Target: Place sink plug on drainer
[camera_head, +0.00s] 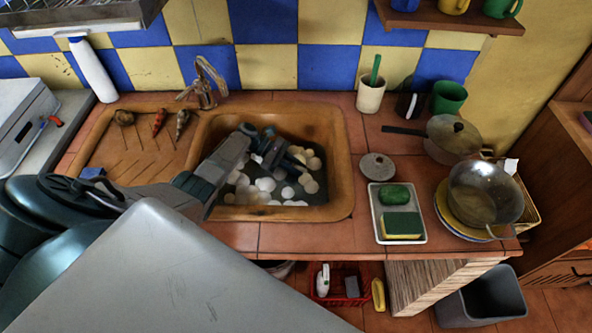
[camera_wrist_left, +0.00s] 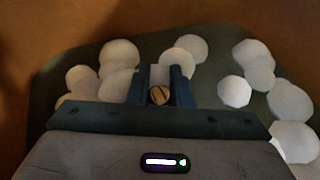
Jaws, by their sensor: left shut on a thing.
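My left gripper (camera_head: 277,155) reaches down into the brown sink basin (camera_head: 340,155), among pale round foam bubbles. In the left wrist view its fingers (camera_wrist_left: 160,88) are closed around a small round brownish thing with a dark stripe, which appears to be the sink plug (camera_wrist_left: 159,96). In the head view the plug is hidden by the gripper. The drainer (camera_head: 140,165) is the brown grooved surface left of the basin. My right gripper is not in view.
Several small items, including a red one (camera_head: 158,121), lie along the drainer's back edge. The faucet (camera_head: 207,85) stands behind the basin. A tray (camera_head: 408,238) with a sponge and a green soap-like block is to the right. The drainer's middle is clear.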

